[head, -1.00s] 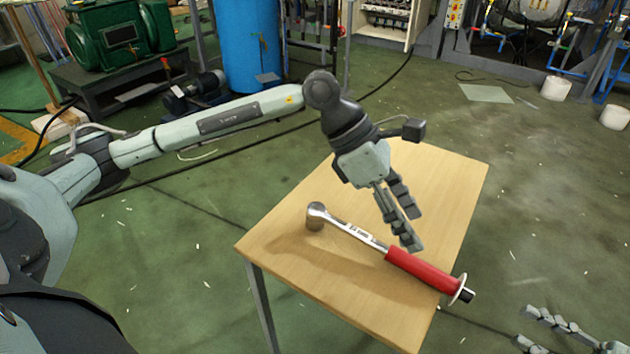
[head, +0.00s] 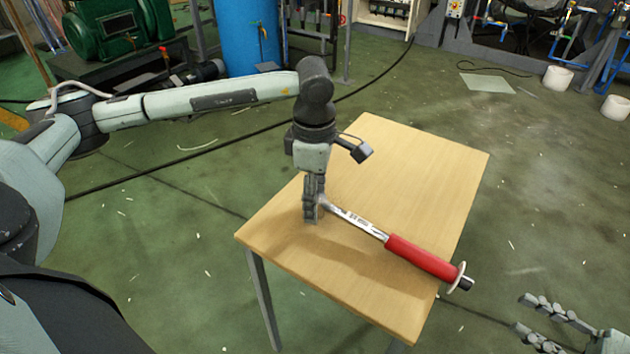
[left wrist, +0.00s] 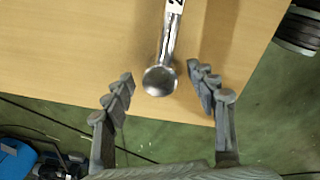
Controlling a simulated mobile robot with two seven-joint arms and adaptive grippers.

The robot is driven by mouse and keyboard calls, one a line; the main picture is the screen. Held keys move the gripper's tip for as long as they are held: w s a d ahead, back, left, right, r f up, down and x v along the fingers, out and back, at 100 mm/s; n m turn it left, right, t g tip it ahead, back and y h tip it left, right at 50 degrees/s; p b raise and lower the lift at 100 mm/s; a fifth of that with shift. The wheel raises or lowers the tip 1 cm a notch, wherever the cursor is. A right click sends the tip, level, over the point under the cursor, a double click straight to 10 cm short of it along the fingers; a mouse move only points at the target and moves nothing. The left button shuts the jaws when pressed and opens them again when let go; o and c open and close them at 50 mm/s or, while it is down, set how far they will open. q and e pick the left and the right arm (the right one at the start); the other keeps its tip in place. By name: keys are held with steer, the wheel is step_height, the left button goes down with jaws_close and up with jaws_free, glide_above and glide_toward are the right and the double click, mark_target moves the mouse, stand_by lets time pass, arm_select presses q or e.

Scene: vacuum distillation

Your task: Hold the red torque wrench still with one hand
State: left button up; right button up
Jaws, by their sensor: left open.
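The torque wrench (head: 420,257) lies above or on the wooden table (head: 400,160), with its red handle at the right front and its metal shaft running back left to the head. My left gripper (head: 311,215) points down at the head end and hides the head in the head view. In the left wrist view the round metal head (left wrist: 160,80) lies between the two spread fingers of my left gripper (left wrist: 162,90), with gaps on both sides. My right gripper (head: 525,315) is at the lower right, fingers spread and empty, off the table.
The table's left front edge (head: 330,288) is close to the wrench head. A blue barrel (head: 248,45) and green machine (head: 115,35) stand at the back left. A dark cable crosses the floor behind the table. The table's back half is clear.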

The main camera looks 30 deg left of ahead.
arm_select(q)
steer(key=shift+f, duration=0.6)
jaws_close()
steer(key=c, duration=0.7)
jaws_free()
jaws_close()
arm_select(e)
steer(key=shift+o, duration=1)
